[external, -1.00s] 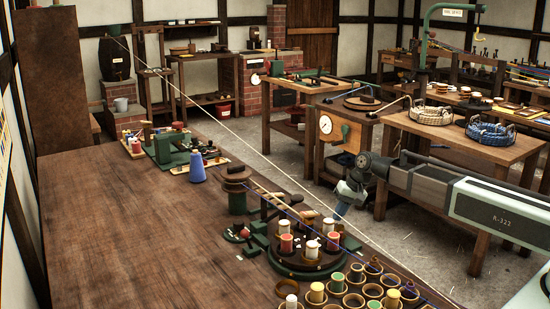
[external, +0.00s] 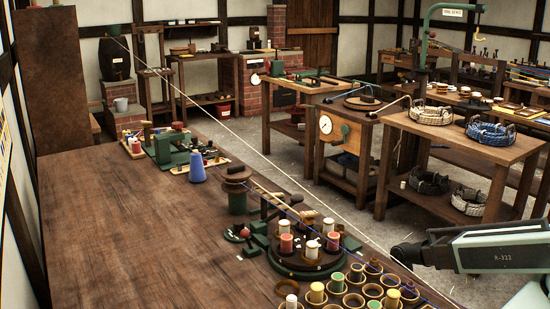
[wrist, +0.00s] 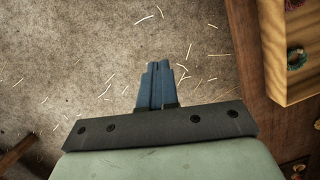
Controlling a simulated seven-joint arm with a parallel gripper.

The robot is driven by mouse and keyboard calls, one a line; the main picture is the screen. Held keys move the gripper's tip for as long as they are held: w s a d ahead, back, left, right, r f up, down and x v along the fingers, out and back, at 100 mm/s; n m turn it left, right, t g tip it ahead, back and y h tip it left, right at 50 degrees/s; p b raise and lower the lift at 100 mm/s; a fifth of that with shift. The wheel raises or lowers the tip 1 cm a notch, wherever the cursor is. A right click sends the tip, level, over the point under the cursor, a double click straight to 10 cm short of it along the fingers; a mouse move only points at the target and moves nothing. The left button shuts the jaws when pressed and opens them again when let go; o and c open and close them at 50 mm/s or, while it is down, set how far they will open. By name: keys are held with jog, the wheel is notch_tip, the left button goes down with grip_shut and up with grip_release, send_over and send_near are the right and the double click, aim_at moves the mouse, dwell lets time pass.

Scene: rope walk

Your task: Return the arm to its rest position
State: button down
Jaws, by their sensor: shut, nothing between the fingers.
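My gripper (wrist: 161,82) shows in the wrist view with its two blue fingers together and nothing between them. It points down over the grey floor (wrist: 90,60), which has pale strands scattered on it. In the external view my arm (external: 500,248) reaches in from the right edge at the lower right, beside the long wooden bench. The gripper itself cannot be made out in that view.
The long bench (external: 110,230) holds a green turntable (external: 310,258) with spools, a blue cone of thread (external: 197,167) and several round holders at its near right. In the wrist view a wooden edge (wrist: 272,50) is close on the right. A taut line runs along the bench.

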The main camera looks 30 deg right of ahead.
jog(key=s+d+f+g, duration=0.1)
jog(key=s+f, duration=0.1)
jog(key=s, duration=0.6)
jog(key=s+d+f+n+g+h, duration=0.1)
jog(key=s+f, duration=0.2)
jog(key=s, duration=0.5)
jog(key=s+d+f+n+g, duration=0.1)
jog(key=s+d+f+g, duration=0.1)
jog(key=s, duration=0.7)
jog(key=shift+f, duration=0.6)
